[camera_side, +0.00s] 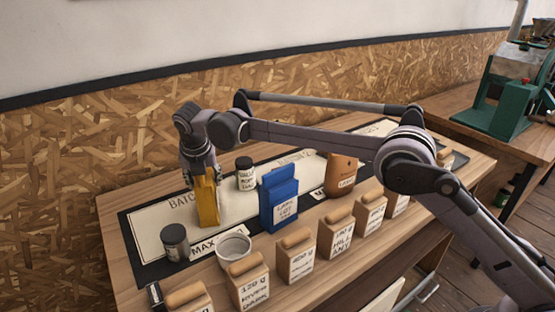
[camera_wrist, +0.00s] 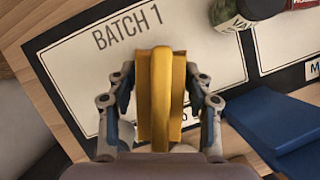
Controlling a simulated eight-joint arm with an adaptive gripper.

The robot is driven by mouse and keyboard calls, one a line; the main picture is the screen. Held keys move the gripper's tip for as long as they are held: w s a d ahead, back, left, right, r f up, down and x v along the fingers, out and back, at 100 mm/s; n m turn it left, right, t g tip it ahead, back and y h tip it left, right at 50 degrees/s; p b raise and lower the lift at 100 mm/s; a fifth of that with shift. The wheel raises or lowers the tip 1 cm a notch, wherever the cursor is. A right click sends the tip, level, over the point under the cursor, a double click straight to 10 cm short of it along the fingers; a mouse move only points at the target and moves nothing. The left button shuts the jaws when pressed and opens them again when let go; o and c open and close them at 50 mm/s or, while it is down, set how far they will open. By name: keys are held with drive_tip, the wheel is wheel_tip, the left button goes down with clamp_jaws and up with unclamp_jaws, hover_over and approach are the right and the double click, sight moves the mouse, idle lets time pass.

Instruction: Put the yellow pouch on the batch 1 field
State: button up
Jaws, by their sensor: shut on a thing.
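The yellow pouch (camera_side: 207,203) is upright between the fingers of my gripper (camera_side: 200,176), which is shut on it from above. In the wrist view the pouch (camera_wrist: 161,95) shows from its top edge, between the two fingers of my gripper (camera_wrist: 160,82). The batch 1 field (camera_side: 150,222) is a white panel with a dark border, lettered BATCH 1 in the wrist view (camera_wrist: 85,75). The pouch is over this field. I cannot tell whether its bottom touches the panel.
A blue pouch (camera_side: 278,200) stands right of the yellow one, with a dark jar (camera_side: 245,175) behind. A grey jar (camera_side: 175,243) and a bowl (camera_side: 234,247) stand in front.

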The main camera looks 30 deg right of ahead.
drive_tip(key=shift+f, duration=0.1)
drive_tip(key=o, duration=1.4)
drive_tip(key=shift+c, duration=0.2)
